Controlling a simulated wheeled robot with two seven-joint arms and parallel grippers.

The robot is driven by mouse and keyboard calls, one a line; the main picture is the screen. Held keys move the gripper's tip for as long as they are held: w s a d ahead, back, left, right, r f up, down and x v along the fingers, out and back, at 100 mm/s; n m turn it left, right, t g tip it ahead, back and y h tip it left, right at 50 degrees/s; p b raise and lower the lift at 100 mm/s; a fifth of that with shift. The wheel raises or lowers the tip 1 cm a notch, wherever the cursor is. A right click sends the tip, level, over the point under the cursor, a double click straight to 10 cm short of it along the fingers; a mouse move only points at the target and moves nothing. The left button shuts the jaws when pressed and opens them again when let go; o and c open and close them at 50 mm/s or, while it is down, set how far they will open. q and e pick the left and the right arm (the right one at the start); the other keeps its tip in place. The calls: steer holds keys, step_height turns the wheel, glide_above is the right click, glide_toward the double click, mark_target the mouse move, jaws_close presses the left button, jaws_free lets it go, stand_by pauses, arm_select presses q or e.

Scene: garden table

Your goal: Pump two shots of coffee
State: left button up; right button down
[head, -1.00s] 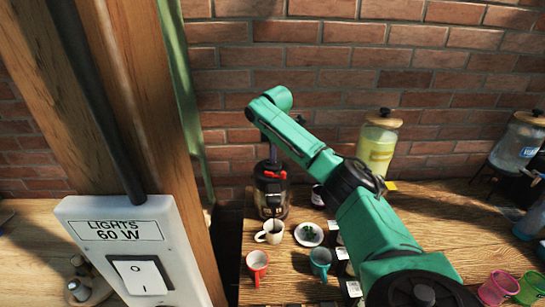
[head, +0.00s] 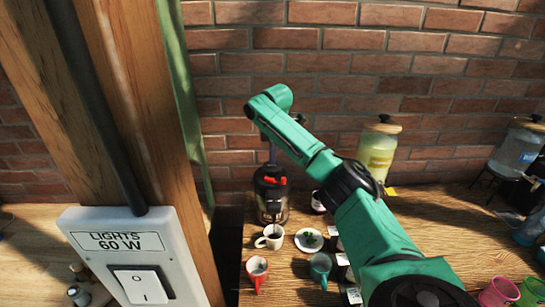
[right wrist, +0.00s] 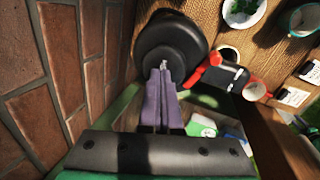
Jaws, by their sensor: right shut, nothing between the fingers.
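The coffee pump pot (head: 271,200), black with a clear body and red parts, stands on the wooden table near the brick wall. Its round black top (right wrist: 172,45) also shows in the right wrist view. My right gripper (head: 272,153) is shut and empty, pointing down over the pot. In the right wrist view its purple fingers (right wrist: 163,72) overlap the top and seem to touch it. A white mug (head: 263,241) stands in front of the pot, near its spout. Whether coffee is flowing is too small to tell. My left gripper is out of view.
A yellow drink dispenser (head: 377,155) is farther right. A wooden post (head: 150,100) with a light switch (head: 138,285) is at left.

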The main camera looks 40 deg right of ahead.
steer(key=shift+s+f+b, duration=0.1)
steer(key=shift+f+b, duration=0.3)
steer(key=shift+f, duration=0.85)
stand_by(0.6)
steer(key=shift+w+p+v, duration=0.25)
steer(key=shift+p+v, duration=0.15)
steer(key=shift+v, duration=0.75)
steer(key=shift+d+r, duration=0.15)
steer(key=w+v, duration=0.1)
steer(key=v, duration=0.5)
steer(key=shift+w+d, duration=0.15)
steer(key=shift+d, duration=0.2)
